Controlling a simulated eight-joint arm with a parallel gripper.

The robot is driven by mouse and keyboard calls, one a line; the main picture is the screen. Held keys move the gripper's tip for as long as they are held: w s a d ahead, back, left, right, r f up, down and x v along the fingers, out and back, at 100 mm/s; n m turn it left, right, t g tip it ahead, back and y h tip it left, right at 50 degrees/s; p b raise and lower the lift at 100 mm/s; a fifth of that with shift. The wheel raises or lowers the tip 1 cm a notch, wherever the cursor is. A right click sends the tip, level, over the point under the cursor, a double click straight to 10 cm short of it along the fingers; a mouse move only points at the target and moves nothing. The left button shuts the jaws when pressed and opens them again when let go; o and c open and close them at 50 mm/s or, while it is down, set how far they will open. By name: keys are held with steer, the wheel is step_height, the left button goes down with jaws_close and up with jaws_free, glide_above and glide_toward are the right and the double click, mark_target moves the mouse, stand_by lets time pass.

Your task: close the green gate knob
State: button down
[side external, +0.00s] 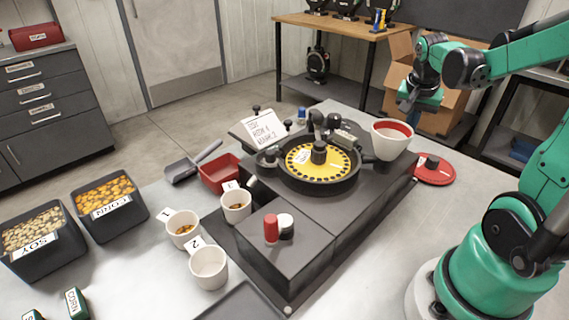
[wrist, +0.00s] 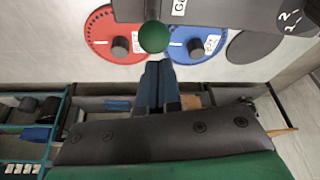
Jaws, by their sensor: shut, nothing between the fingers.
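The green gate knob (wrist: 153,36) is a round green ball in the upper middle of the wrist view, at the end of a short dark stem by the dark body of the seed meter (wrist: 205,10). I cannot pick the knob out in the side view. My gripper (wrist: 157,66) is shut and empty, its fingertips just below the knob in the wrist picture; I cannot tell if they touch it. In the side view my gripper (side external: 404,106) hangs behind the white funnel cup with the red inside (side external: 393,140). The meter with its yellow seed plate (side external: 330,170) stands on the table.
A red disc (wrist: 117,38) and a blue disc (wrist: 199,42) lie on the table near the knob; the red one (side external: 434,172) also shows in the side view. White cups (side external: 209,268), a red tray (side external: 220,174) and seed bins (side external: 108,208) stand at the left.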

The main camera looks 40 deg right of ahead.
steer(key=shift+a, duration=0.3)
steer(key=shift+a, duration=1.55)
